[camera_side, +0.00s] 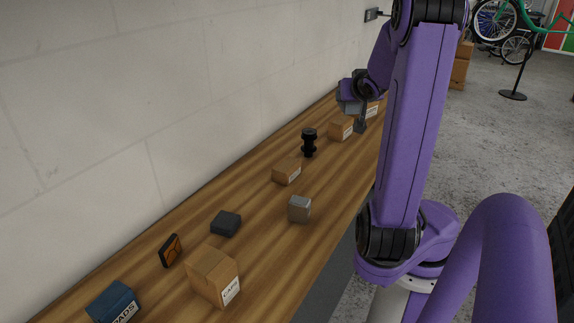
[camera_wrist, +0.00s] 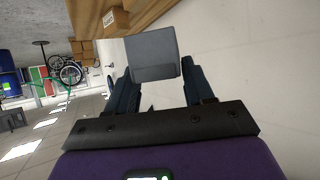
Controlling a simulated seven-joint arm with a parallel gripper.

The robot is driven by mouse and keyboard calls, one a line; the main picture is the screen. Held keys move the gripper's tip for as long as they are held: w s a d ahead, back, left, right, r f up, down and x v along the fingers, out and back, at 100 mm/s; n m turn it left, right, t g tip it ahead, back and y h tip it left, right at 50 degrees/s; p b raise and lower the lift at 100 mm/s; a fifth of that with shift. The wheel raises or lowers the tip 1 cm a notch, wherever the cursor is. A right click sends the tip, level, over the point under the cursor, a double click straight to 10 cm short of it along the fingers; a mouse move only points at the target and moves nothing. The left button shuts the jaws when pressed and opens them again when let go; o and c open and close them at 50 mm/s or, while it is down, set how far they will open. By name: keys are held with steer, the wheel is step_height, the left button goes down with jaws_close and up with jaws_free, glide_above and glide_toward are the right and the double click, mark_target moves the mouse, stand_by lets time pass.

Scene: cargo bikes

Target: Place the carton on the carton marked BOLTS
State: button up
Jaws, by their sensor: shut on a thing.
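My gripper (camera_wrist: 156,72) is shut on a grey carton (camera_wrist: 153,45), which sits between its two dark fingers in the wrist view. In the side view my gripper (camera_side: 356,104) is at the far end of the wooden bench, with the grey carton (camera_side: 347,104) partly hidden by it. Brown cartons with white labels stand close by: one (camera_side: 341,129) just in front and one (camera_side: 373,109) to the right, partly behind my arm. Another labelled brown carton (camera_side: 287,171) stands nearer. Their labels are too small to read, so I cannot tell which is marked BOLTS.
On the bench (camera_side: 265,215) stand a black spool (camera_side: 309,142), a small grey box (camera_side: 299,209), a dark box (camera_side: 226,223), a black-orange item (camera_side: 170,250), a CAPS carton (camera_side: 212,272) and a blue PADS box (camera_side: 113,302). A wall (camera_side: 150,90) runs along the bench's left side.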

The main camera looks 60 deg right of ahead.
steer(key=shift+w+a+r+n+t+y, duration=0.25)
steer(key=shift+w+a+n+t+y, duration=0.15)
steer(key=shift+w+n+t, duration=0.15)
steer(key=shift+w+a+r+n+t+y, duration=0.2)
steer(key=shift+w+a+n+t+y, duration=0.2)
steer(key=shift+n, duration=0.25)
steer(key=a+f+n+t+y, duration=0.45)
steer(key=a+n+y, duration=0.35)
steer(key=a, duration=0.3)
steer(key=g, duration=0.1)
glide_above(291, 165)
steer(key=s, duration=0.1)
steer(key=f, duration=0.6)
steer(key=a+f, duration=0.1)
steer(key=f, duration=0.2)
steer(key=shift+s, duration=0.1)
steer(key=shift+w+d+f, duration=0.35)
steer(key=shift+w+f, duration=0.15)
steer(key=shift+f, duration=1.8)
